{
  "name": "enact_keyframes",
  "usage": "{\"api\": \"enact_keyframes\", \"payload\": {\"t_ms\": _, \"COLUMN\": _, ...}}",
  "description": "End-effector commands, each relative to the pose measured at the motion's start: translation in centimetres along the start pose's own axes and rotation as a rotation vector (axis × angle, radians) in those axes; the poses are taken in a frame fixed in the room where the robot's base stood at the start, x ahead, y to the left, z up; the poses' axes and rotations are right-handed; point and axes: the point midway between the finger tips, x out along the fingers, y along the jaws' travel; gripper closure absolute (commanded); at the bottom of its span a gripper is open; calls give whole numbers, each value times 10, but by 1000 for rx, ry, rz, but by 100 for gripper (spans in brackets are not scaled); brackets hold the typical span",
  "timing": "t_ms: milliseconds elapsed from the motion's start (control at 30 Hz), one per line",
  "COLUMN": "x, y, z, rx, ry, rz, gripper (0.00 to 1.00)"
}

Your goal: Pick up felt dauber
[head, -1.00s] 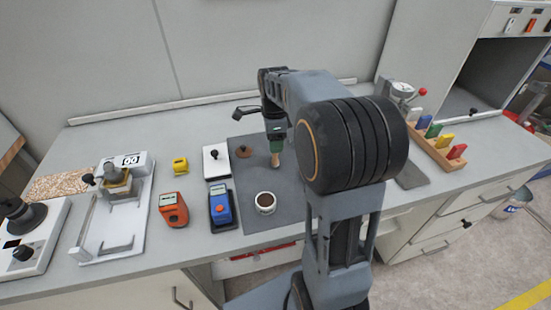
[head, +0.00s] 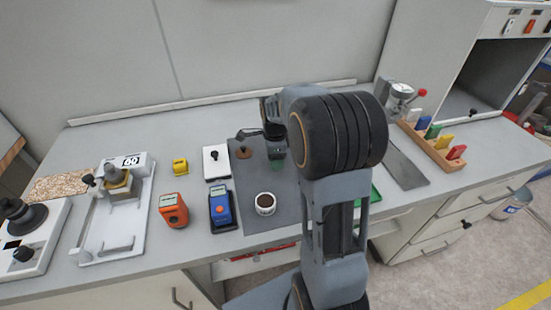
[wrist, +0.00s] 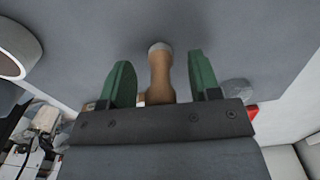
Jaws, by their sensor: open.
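The felt dauber (wrist: 160,75) shows in the wrist view as a tan wooden handle with a pale grey-white end. It lies between the two green fingers of my gripper (wrist: 160,82), with a visible gap on each side. My gripper is open and does not hold it. In the head view my gripper (head: 277,164) is low over the dark grey mat (head: 245,215), and the dauber is hidden there behind the gripper.
Blue (head: 221,208) and orange (head: 173,209) meters stand farther left. A wooden rack of coloured pieces (head: 437,148) stands right.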

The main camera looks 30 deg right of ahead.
Motion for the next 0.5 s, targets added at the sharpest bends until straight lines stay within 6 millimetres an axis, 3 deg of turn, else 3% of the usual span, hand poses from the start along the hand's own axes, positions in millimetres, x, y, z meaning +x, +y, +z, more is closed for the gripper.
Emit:
{"api": "enact_keyframes", "payload": {"t_ms": 67, "x": 0, "y": 0, "z": 0, "rx": 0, "ry": 0, "rz": 0, "gripper": 46}}
{"api": "enact_keyframes", "payload": {"t_ms": 500, "x": -1, "y": 0, "z": 0, "rx": 0, "ry": 0, "rz": -1, "gripper": 88}}
